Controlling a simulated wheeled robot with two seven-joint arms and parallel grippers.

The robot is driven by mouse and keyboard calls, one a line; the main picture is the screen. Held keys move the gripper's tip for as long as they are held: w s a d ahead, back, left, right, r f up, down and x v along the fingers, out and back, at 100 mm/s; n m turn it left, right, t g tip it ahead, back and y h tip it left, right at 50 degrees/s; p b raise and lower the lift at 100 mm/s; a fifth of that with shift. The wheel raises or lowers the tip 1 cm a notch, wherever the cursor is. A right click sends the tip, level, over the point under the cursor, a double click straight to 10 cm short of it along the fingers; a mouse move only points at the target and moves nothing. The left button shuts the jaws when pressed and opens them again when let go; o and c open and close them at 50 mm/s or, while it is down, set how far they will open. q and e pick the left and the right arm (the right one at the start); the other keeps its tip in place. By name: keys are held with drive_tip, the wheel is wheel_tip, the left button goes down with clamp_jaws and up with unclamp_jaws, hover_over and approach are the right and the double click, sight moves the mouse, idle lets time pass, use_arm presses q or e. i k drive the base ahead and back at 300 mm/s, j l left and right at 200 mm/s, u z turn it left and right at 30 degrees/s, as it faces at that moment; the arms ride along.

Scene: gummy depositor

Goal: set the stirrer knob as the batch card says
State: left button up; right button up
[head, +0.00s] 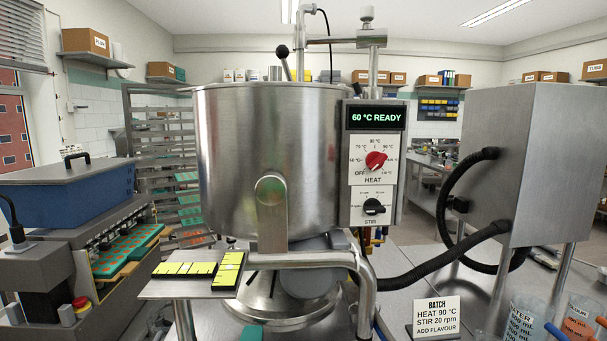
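The black stirrer knob (374,207) sits on the STIR dial of the control panel, on the right side of the big steel kettle (240,150). Its dial labels are too small to read surely, and I cannot tell which mark it points to. The red HEAT knob (376,161) is above it. The display (376,117) at the panel's top reads "60 °C READY". The batch card (436,316) stands at the lower right and reads HEAT 90 °C, STIR 20 rpm, ADD FLAVOUR. Neither of my grippers is in view.
A steel pipe (310,259) bends below the panel. Black hoses (440,265) run to a grey cabinet (520,150) at right. Labelled jugs (527,318) stand front right. A small shelf with yellow-marked black strips (185,269) is in front. The space before the panel looks clear.

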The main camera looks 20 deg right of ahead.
sight(372, 207)
drive_tip(key=z, duration=1.65)
